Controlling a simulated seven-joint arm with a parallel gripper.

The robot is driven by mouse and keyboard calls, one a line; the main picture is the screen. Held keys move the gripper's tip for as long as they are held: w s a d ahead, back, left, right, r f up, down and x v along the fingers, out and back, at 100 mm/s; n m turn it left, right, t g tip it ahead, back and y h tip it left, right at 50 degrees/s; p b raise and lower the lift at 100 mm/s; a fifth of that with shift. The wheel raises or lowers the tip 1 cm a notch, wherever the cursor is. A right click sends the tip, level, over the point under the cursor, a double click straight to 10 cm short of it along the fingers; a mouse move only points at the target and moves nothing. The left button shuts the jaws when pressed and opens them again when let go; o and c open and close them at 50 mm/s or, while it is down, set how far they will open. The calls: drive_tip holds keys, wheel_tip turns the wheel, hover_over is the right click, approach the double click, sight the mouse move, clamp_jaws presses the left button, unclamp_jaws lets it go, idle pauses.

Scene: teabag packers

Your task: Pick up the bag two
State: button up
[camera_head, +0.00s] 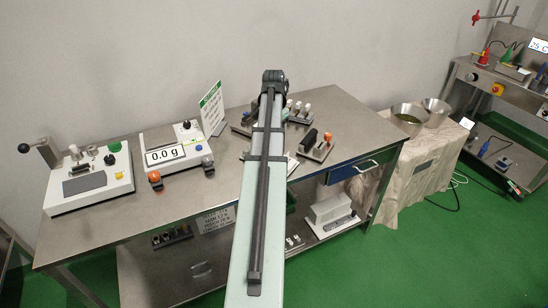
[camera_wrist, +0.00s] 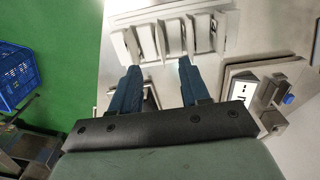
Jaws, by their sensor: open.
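In the wrist view, a pale rack (camera_wrist: 122,45) stands on the metal table beyond my fingers. Several thin whitish bags or plates stand side by side in it; one upright piece (camera_wrist: 164,36) is near the middle. No label shows, so I cannot tell which is bag two. My gripper (camera_wrist: 159,66) has two dark blue fingers, apart with nothing between them. Their tips point at the near edge of the rack, and I cannot tell whether they touch it. In the head view my arm hides the gripper and most of the rack.
On the metal table (camera_head: 150,208) stand a scale reading 0.0 g (camera_head: 172,157), a white machine with a lever (camera_head: 88,182) and a sign (camera_head: 212,108). Small tools on stands (camera_head: 316,147) sit right of my arm. Metal bowls (camera_head: 408,119) stand farther right. A blue basket (camera_wrist: 14,72) is at left.

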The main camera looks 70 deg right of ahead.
drive_tip(key=shift+d+f, duration=0.1)
drive_tip(key=shift+f, duration=4.3)
clamp_jaws()
